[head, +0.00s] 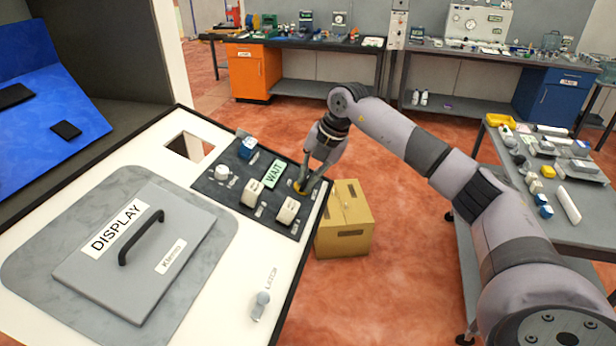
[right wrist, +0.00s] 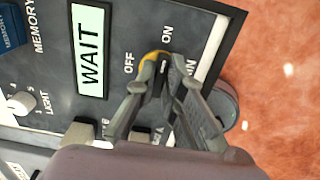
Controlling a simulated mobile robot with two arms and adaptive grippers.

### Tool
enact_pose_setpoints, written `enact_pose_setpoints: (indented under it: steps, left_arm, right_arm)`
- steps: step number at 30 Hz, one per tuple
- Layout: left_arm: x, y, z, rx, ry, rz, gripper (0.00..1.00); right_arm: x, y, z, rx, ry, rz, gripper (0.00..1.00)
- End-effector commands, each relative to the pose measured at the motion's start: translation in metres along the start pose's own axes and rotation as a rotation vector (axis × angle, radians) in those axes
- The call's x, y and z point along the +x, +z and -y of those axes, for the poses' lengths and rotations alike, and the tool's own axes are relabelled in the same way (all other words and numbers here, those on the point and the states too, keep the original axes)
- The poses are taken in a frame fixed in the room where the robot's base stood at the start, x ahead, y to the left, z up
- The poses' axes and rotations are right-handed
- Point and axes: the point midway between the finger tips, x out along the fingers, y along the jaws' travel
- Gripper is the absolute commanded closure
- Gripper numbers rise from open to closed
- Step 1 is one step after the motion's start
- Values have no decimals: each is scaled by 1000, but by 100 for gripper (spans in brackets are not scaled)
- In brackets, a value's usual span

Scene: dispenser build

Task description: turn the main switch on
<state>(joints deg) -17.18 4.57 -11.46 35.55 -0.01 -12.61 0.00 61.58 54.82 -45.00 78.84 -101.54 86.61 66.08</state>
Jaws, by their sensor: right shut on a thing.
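The main switch is a small yellow-based rotary switch (head: 297,187) at the right end of the dark control panel (head: 235,190). In the right wrist view, its yellow base (right wrist: 147,62) shows between the OFF and ON labels. My right gripper (head: 304,186) reaches down onto it and is shut on its handle. In the right wrist view the fingertips (right wrist: 165,64) hide most of the switch, so its exact angle is hard to tell. The green screen (head: 273,174) next to it reads WAIT; it also shows in the right wrist view (right wrist: 90,50). My left gripper is not in view.
The panel also carries a blue button (head: 248,146), a white knob (head: 221,173) and two cream rocker switches (head: 253,192). A grey DISPLAY lid (head: 180,240) and a latch (head: 262,299) are nearby. A cardboard box (head: 345,241) stands on the floor below.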

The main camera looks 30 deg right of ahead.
Motion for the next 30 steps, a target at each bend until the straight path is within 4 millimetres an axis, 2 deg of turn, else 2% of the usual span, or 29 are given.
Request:
enact_pose_setpoints:
  steps: [7, 8, 16, 25, 30]
  left_arm:
    - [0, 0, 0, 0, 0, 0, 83]
    - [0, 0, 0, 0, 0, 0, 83]
    - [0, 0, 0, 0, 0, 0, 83]
    - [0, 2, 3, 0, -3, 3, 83]
    - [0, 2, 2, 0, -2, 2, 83]
  right_arm:
    - [-2, 2, -1, 4, 6, 5, 100]
    - [-2, 2, -1, 4, 6, 5, 89]
    - [-1, 1, 0, 2, 3, 3, 71]
    - [-1, 0, 0, 1, 1, 1, 70]
    - [-17, 2, 0, 2, 2, 4, 70]
